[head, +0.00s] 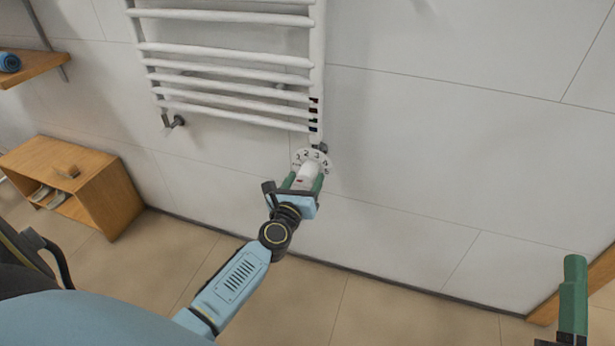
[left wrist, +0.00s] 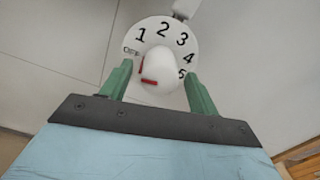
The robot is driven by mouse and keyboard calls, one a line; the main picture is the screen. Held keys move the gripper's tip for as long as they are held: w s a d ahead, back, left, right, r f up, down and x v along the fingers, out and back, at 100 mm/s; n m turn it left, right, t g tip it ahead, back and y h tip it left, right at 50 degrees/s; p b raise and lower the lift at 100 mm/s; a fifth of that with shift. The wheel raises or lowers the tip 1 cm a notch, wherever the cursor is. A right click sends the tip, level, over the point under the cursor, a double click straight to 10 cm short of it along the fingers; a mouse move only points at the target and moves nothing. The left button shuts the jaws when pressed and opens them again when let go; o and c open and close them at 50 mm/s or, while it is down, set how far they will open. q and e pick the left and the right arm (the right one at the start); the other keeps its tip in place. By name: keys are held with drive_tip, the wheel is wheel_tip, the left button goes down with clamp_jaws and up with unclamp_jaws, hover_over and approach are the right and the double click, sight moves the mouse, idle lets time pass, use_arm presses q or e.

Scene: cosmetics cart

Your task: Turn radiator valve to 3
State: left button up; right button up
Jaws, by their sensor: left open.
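The radiator valve has a white round dial (head: 303,157) with black numbers and a white rounded knob (head: 308,172), below the radiator's lower right corner. In the left wrist view the dial (left wrist: 190,30) shows 1 to 5 clockwise, and the knob (left wrist: 165,66) has a red mark at its lower left. The knob is not lined up with 3 by any mark I can see. My left gripper (head: 304,182) is open, its green fingers on both sides of the knob; contact is unclear. My right gripper (head: 573,300) shows partly at lower right.
A white towel radiator (head: 225,50) hangs on the tiled wall above the valve. A wooden shelf unit (head: 112,195) stands on the floor at left. A wooden shelf (head: 38,66) holds a blue rolled item (head: 9,62). The wall right of the valve is clear.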

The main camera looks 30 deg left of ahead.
use_arm(q)
drive_tip(key=shift+x, duration=1.2)
use_arm(e)
drive_tip(key=shift+s+r+t, duration=0.15)
drive_tip(key=shift+r+t, duration=0.1)
drive_tip(key=shift+t, duration=0.05)
use_arm(q)
drive_tip(key=c, duration=1)
